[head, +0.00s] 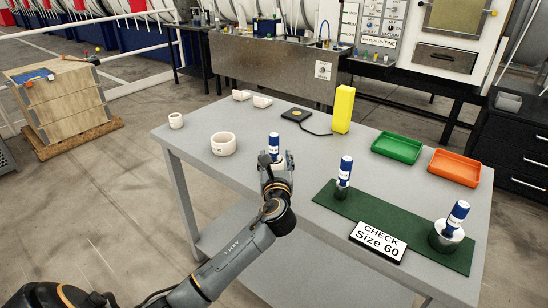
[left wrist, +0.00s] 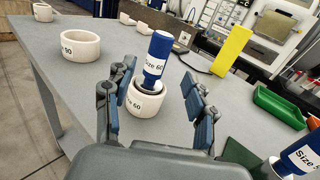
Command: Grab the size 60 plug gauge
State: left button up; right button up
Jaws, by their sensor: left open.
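A blue plug gauge (left wrist: 158,55) with a white label reading "Size 60" stands, slightly tilted in the left wrist view, in a white ring (left wrist: 146,106) marked 60. Its blue handle (head: 273,143) also shows in the head view, just beyond my left gripper (head: 275,172). My left gripper (left wrist: 158,78) is open, with one finger on each side of the gauge and ring and no clear contact. The gauge's lower end is hidden inside the ring. My right gripper is not in view.
A green mat (head: 405,234) holds two more blue-handled gauges (head: 346,170) (head: 458,213) and a "CHECK Size 60" sign (head: 378,242). White rings (head: 223,144), a yellow block (head: 343,110), a green tray (head: 397,147) and an orange tray (head: 454,168) stand on the table (head: 185,155).

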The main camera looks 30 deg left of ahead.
aim_at(274, 148)
pick_arm(q)
jog(key=x, duration=0.7)
jog(key=shift+a+f, duration=0.2)
jog(key=shift+a, duration=0.05)
jog(key=shift+r, duration=0.1)
grip_shut()
